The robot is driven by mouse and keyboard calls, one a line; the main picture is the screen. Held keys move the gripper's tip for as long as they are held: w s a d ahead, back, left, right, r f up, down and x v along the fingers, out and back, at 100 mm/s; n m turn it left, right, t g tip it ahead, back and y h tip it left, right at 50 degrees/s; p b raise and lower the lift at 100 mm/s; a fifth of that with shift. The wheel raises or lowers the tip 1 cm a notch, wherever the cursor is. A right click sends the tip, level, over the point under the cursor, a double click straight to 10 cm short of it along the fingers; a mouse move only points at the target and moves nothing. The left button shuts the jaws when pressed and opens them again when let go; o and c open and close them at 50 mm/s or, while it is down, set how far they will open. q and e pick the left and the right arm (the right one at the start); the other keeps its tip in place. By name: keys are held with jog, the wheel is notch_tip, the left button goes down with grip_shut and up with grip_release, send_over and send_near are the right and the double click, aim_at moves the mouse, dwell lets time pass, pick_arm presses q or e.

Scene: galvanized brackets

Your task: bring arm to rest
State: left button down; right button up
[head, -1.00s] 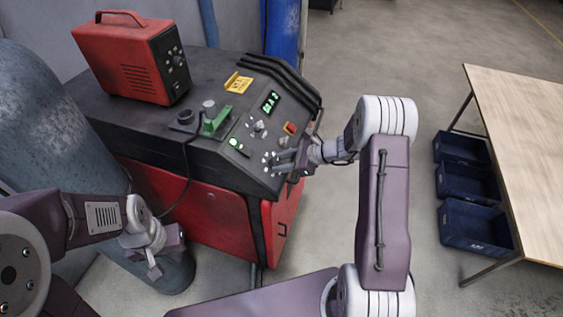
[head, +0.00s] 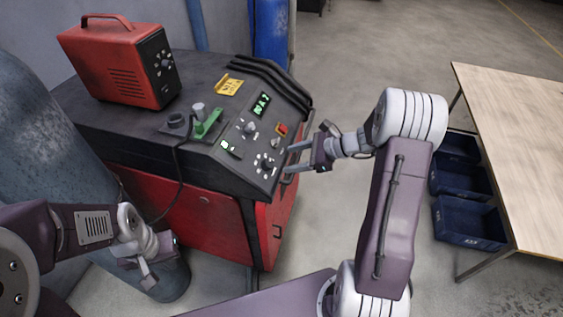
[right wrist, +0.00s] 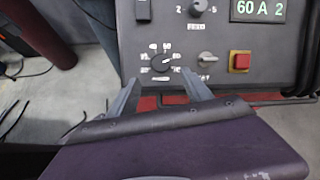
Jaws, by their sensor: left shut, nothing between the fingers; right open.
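My right gripper (head: 291,159) is open and empty, just off the sloped front panel of the welding machine (head: 190,136). In the right wrist view its two fingers (right wrist: 162,88) stand apart below a dial knob (right wrist: 162,63). The panel carries knobs, a red button (head: 282,129) and a lit display (head: 261,104), which reads "60 A 2" in the right wrist view. My left gripper (head: 146,276) is shut and empty at the lower left, in front of a big grey cylinder (head: 45,130).
A red portable unit (head: 120,65) stands on the machine, with a green clamp (head: 208,124) and a cable near it. At the right is a wooden table (head: 510,140) with blue crates (head: 468,222) beneath. Open floor lies between machine and table.

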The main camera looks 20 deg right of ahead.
jog(key=shift+s+d+r, duration=0.15)
jog(key=shift+d+r, duration=0.05)
jog(key=shift+d, duration=0.05)
